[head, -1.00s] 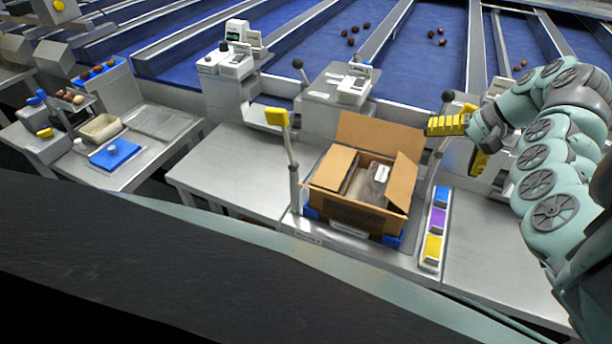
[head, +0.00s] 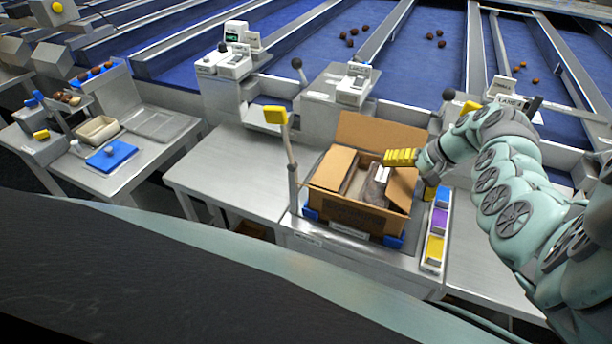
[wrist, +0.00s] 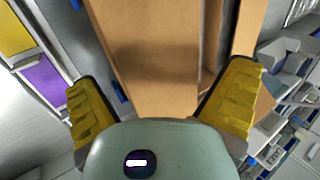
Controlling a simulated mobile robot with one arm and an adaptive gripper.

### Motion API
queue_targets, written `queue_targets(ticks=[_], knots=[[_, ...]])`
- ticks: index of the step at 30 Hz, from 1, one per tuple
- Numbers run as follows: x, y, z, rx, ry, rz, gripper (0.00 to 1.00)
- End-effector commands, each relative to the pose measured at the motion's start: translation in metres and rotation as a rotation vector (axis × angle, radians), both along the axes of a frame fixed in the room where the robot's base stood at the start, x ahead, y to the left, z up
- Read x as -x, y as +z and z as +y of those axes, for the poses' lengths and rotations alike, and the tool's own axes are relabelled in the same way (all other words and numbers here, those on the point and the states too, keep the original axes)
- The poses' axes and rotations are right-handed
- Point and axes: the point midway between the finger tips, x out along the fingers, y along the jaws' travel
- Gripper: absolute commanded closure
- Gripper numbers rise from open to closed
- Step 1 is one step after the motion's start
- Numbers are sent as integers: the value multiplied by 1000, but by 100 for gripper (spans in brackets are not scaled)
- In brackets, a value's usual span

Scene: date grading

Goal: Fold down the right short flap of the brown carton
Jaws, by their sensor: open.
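The brown carton (head: 345,210) stands open on the steel bench. Its right short flap (head: 401,190) is raised and tilted, with its upper part hidden behind my gripper. The left short flap (head: 336,168) lies inward over the opening, and the back long flap (head: 375,130) stands up. My gripper (head: 414,173) is at the carton's right end, one yellow finger over the opening and the other outside. In the wrist view, my gripper (wrist: 160,102) is open, with a wide brown carton panel (wrist: 150,65) beyond and between the fingers. I cannot tell whether they touch it.
A dark packed item (head: 375,190) with a white label lies inside the carton. A strip of blue, purple and yellow blocks (head: 437,220) is close on the right. The bench (head: 225,170) further left is clear.

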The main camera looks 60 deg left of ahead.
Motion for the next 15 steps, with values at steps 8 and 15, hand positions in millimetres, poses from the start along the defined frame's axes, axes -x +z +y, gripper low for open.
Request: queue_targets(ticks=[8,15], knots=[[2,-1,2,0,4,0,0],[2,-1,2,0,4,0,18]])
